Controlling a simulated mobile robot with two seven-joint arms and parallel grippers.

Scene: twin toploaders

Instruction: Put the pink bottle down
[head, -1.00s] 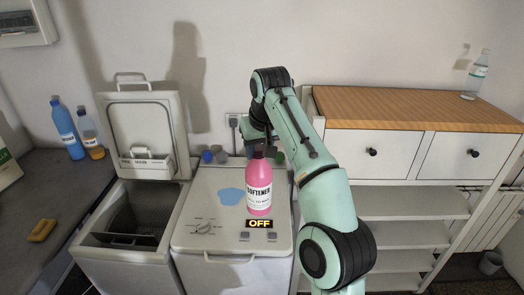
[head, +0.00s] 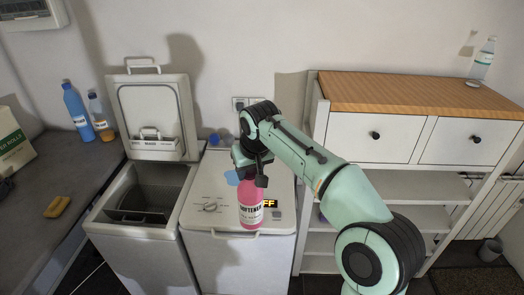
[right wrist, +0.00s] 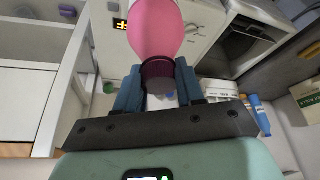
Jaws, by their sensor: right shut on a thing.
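The pink softener bottle (head: 250,204) is upright in the head view, in front of the closed right toploader's top (head: 215,190), its base near the front edge. My right gripper (head: 254,172) is shut around its dark cap and neck. In the right wrist view the bottle (right wrist: 155,28) hangs between the blue fingers (right wrist: 158,80), its dark cap gripped. I cannot tell exactly how far the bottle is from the machine. My left gripper is not in view.
The left toploader (head: 150,195) stands with its lid (head: 150,110) up and its drum open. The left counter holds a blue bottle (head: 76,112), an amber bottle (head: 100,118) and a yellow sponge (head: 57,207). A wooden-topped cabinet (head: 410,92) stands right, with a clear bottle (head: 484,60).

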